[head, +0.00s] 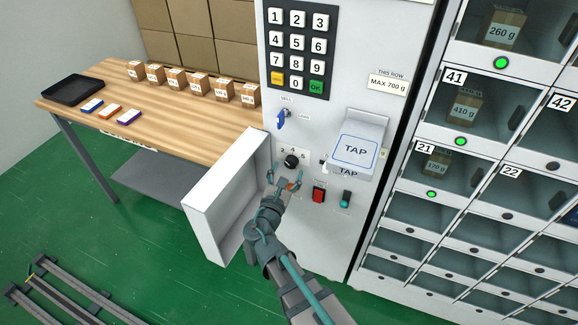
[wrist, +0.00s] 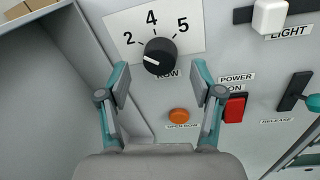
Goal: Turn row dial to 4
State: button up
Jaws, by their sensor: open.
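The row dial (wrist: 160,56) is a round black knob with a white mark on its lower left side, pointing left and slightly down in the wrist view. A white plate (wrist: 185,22) above it carries 2 at left, 4 at the top and 5 at right. The dial also shows in the head view (head: 291,160). My gripper (wrist: 160,80) is open, with one finger to each side just below the dial. The fingers do not appear to touch it. In the head view my gripper (head: 285,179) is close to the panel, below the dial.
An orange OPEN ROW button (wrist: 179,116) is below the dial. An open white door (head: 228,195) stands left of the dial. The TAP pad (head: 356,150) is at upper right.

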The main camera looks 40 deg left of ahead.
aim_at(291, 163)
jog(key=shift+x, duration=1.25)
jog(key=shift+c, duration=0.3)
jog(key=c, duration=1.1)
jog(key=shift+f, duration=0.1)
